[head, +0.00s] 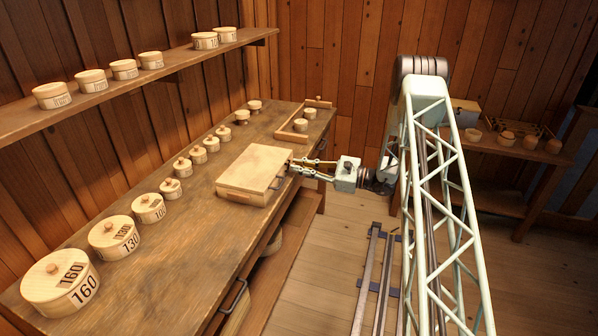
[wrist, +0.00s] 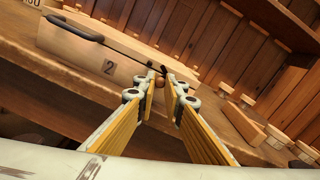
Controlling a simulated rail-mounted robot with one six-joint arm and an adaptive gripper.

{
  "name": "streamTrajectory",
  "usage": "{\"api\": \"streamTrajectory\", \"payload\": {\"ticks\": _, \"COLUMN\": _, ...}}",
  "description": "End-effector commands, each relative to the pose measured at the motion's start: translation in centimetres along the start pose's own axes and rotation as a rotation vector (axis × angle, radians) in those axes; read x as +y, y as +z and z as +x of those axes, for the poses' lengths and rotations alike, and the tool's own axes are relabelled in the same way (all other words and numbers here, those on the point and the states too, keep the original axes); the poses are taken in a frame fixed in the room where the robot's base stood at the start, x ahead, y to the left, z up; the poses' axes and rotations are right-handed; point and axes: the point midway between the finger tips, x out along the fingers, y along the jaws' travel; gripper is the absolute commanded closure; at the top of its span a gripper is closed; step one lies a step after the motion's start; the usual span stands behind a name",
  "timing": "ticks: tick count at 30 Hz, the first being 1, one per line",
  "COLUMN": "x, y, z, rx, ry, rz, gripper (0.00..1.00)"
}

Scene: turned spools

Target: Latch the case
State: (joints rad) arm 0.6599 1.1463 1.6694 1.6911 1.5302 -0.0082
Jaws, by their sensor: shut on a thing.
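The case (head: 252,170) is a pale wooden box lying flat on the bench, with its lid down. In the wrist view its front (wrist: 85,58) shows a black handle (wrist: 75,27) and a "2" mark. A thin dark line or rod runs along the front towards my fingertips. My gripper (head: 293,165) reaches the case's front from the right. In the wrist view my gripper (wrist: 160,88) has its fingertips closed around a small brown knob (wrist: 159,82) at the case's front. The fingers partly hide the knob and whatever it is fixed to.
Round lidded boxes (head: 60,282) line the bench (head: 165,262) behind and left of the case. A small tray (head: 292,135) with spools stands beyond it. A shelf (head: 130,80) with tubs hangs above. Bare bench lies in front at left.

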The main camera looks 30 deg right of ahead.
Motion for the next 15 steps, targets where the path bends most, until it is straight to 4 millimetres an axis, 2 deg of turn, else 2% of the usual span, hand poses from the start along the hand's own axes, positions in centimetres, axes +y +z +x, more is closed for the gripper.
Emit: {"api": "streamTrajectory", "payload": {"ticks": 15, "x": 0.7, "y": 1.0, "z": 0.0, "rx": 0.000, "ry": 0.000, "rz": -0.410, "gripper": 1.00}}
